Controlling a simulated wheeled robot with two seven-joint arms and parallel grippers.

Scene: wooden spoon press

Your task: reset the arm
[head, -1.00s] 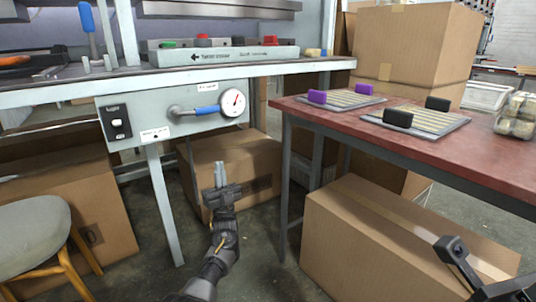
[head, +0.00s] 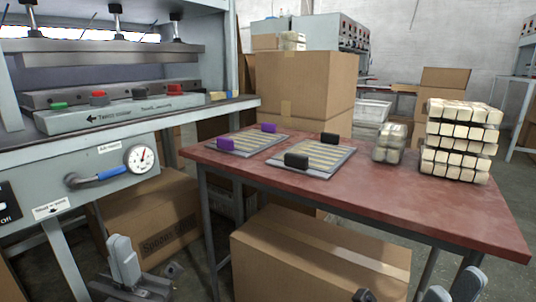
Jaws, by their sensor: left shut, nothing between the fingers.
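My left gripper (head: 124,258) is at the lower left of the head view, below the press panel and in front of a cardboard box. Its grey fingers are together and hold nothing. My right gripper (head: 453,288) is at the bottom right edge, in front of the red table (head: 420,215). Its two fingertips show apart with nothing visible between them, and the rest of it is cut off by the frame.
Two slatted trays (head: 318,160) with purple and black grips, and stacked pale blocks (head: 458,140), are on the table. A cardboard box (head: 320,255) sits under it.

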